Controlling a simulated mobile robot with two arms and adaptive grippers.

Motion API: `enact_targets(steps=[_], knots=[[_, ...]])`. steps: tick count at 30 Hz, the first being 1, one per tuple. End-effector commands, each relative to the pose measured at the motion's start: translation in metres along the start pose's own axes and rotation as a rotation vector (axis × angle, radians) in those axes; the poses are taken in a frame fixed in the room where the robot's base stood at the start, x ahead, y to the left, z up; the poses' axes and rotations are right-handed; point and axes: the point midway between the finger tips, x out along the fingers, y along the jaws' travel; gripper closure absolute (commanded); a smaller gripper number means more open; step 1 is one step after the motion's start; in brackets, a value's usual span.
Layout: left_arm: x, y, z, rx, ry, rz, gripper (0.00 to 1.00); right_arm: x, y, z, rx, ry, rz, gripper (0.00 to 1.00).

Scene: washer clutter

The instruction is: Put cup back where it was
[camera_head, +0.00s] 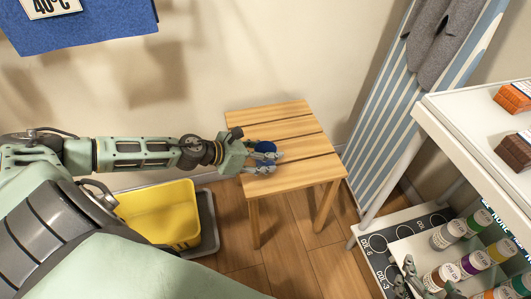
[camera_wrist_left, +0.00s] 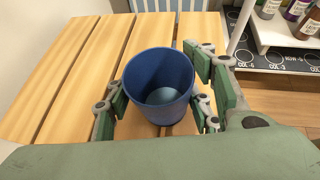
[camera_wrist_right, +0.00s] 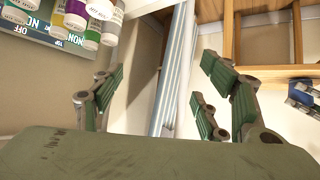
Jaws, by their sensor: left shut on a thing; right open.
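A blue cup (camera_wrist_left: 160,88) stands between the fingers of my left gripper (camera_wrist_left: 160,112), over the wooden slatted stool (camera_wrist_left: 72,75). Its open top faces up, and a lighter blue round shape shows at the bottom inside. In the head view my left gripper (camera_head: 265,159) is at the near left part of the stool (camera_head: 300,170), shut on the cup (camera_head: 264,146), which is partly hidden by the fingers. I cannot tell whether the cup's base touches the slats. My right gripper (camera_wrist_right: 165,105) is open and empty; it also shows at the lower right in the head view (camera_head: 422,280).
A yellow tub (camera_head: 160,213) is on the floor left of the stool. A white shelf unit (camera_head: 480,130) at right holds boxes and several labelled bottles (camera_head: 447,235). The stool's other slats are clear.

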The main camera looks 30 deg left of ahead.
Motion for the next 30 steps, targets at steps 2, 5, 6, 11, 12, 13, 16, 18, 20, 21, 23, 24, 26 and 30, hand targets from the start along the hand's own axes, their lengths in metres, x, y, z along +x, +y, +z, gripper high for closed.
enact_targets(steps=[2,5,6,11,12,13,16,18,20,21,23,24,26,30], knots=[[0.000,0.000,0.000,0.000,0.000,0.000,0.81,0.000,-0.001,-0.001,0.001,0.005,-0.001,0.32],[0.001,0.000,-0.001,0.000,0.000,0.000,0.81,0.001,-0.001,-0.002,0.001,0.011,-0.002,0.32],[0.001,0.000,-0.001,0.000,0.000,0.000,0.81,0.001,-0.001,-0.003,0.001,0.015,-0.002,0.32],[0.001,0.000,-0.002,0.000,0.000,0.000,0.81,0.001,-0.001,-0.008,0.001,0.035,-0.003,0.32],[0.001,0.000,-0.002,0.000,0.000,0.000,0.81,0.001,-0.002,-0.009,0.001,0.038,-0.003,0.32],[0.001,0.000,-0.002,0.000,0.000,0.000,0.81,0.001,-0.002,-0.009,0.001,0.039,-0.003,0.32],[0.001,0.000,-0.002,0.000,0.000,0.000,0.81,0.002,-0.002,-0.010,0.001,0.045,-0.004,0.32],[0.002,0.000,-0.003,0.000,0.000,0.000,0.81,0.002,-0.002,-0.012,0.001,0.051,-0.004,0.32],[0.002,0.000,-0.003,0.000,0.000,0.000,0.81,0.002,-0.002,-0.013,0.001,0.059,-0.004,0.32],[0.002,0.000,-0.003,0.000,0.000,0.000,0.81,0.002,-0.002,-0.014,0.001,0.064,-0.005,0.32],[0.002,0.000,-0.003,0.000,0.000,0.000,0.81,0.002,-0.003,-0.016,0.001,0.070,-0.005,0.32],[0.002,0.000,-0.003,0.000,0.000,0.000,0.81,0.002,-0.003,-0.016,0.001,0.072,-0.005,0.32],[0.002,0.000,-0.004,0.000,0.000,0.000,0.81,0.002,-0.003,-0.017,0.000,0.075,-0.006,0.32],[0.002,0.000,-0.004,0.000,0.000,0.000,0.81,0.002,-0.003,-0.019,0.000,0.086,-0.007,0.32]])
